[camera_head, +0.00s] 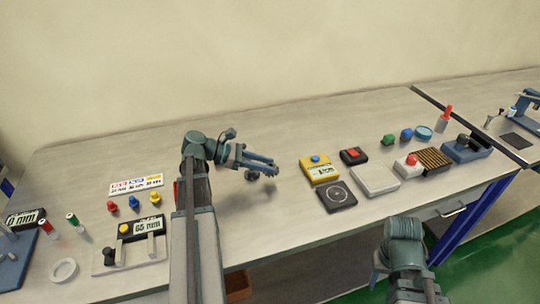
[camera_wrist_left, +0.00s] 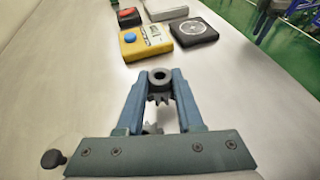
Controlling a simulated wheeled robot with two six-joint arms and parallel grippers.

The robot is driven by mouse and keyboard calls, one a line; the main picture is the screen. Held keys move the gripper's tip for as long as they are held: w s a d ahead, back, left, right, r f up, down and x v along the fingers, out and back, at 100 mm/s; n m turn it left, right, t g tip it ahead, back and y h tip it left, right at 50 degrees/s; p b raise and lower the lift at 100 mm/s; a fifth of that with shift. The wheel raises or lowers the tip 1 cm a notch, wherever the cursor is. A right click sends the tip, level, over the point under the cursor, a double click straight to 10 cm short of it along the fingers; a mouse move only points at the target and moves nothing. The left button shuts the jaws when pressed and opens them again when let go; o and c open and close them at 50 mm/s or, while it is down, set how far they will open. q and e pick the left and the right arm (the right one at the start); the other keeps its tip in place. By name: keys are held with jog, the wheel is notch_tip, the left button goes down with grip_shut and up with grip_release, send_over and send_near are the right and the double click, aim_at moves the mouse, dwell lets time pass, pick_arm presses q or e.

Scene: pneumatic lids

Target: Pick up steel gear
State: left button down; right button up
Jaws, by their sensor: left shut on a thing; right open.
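The steel gear (camera_wrist_left: 159,79) is a small dark grey toothed part with a round hub and a hole. In the left wrist view it sits between the two blue-grey fingers of my left gripper (camera_wrist_left: 158,82), which is shut on it. In the head view my left gripper (camera_head: 272,167) is over the middle of the table, with the gear (camera_head: 252,175) small and dark at its fingers. The gear seems held above the table, with a faint shadow below. My right gripper (camera_head: 416,298) is at the bottom edge, its fingers largely cut off.
Right of my left gripper stand a yellow device with a blue button (camera_head: 320,169), a black round-dial scale (camera_head: 337,197), a black box with a red top (camera_head: 354,156) and a white plate (camera_head: 375,180). Colored knobs (camera_head: 133,202) and a display fixture (camera_head: 140,229) stand left. The table between is clear.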

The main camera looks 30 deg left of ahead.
pick_arm(q)
jog(key=s, duration=0.3)
jog(key=s+d, duration=0.1)
jog(key=s, duration=0.3)
jog(key=s+d+r+p, duration=0.1)
jog(key=s, duration=0.2)
jog(key=shift+s, duration=0.3)
